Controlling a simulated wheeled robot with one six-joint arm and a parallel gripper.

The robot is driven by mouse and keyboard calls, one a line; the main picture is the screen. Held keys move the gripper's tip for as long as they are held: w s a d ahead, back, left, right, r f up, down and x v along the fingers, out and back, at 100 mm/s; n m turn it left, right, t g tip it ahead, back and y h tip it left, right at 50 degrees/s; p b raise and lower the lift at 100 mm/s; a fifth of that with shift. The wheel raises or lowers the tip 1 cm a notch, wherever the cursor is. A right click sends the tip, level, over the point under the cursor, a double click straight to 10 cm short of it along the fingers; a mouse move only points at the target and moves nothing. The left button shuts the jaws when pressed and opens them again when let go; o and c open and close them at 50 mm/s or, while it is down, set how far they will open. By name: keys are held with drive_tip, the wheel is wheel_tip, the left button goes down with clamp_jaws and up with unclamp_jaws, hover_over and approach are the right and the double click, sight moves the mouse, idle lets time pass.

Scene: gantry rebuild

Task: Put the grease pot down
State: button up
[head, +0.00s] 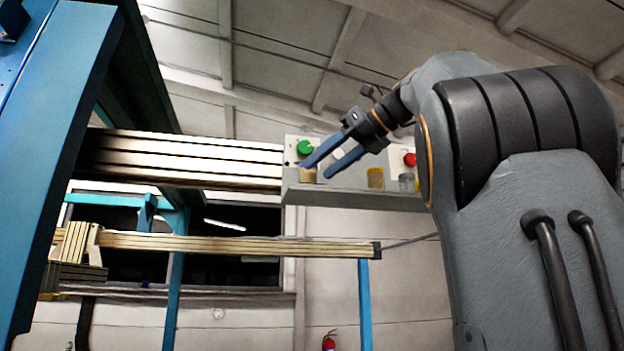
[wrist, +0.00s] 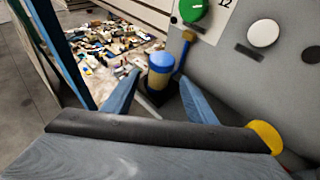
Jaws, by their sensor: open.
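A small pot with a blue lid and a pale yellow body (wrist: 160,76), which I take for the grease pot, stands upright on a dark square patch in the wrist view. In the head view its yellowish body (head: 309,175) shows at the left end of a grey shelf (head: 350,196). My gripper (head: 317,169) is open, with its blue fingers pointing down and left at the pot. In the wrist view the fingertips (wrist: 160,84) lie on either side of the pot, with gaps showing. Whether a finger touches it is hard to tell.
A brush-like tool (wrist: 184,50) stands close behind the pot. A yellow pot (head: 375,178) and a greyish jar (head: 406,182) stand farther right on the shelf. A panel behind carries a green button (head: 304,147) and a red one (head: 410,160). Blue posts and metal rails stand left.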

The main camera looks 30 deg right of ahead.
drive_tip(key=v, duration=0.6)
drive_tip(key=shift+s+r, duration=0.25)
drive_tip(key=shift+s, duration=0.1)
drive_tip(key=shift+d, duration=0.1)
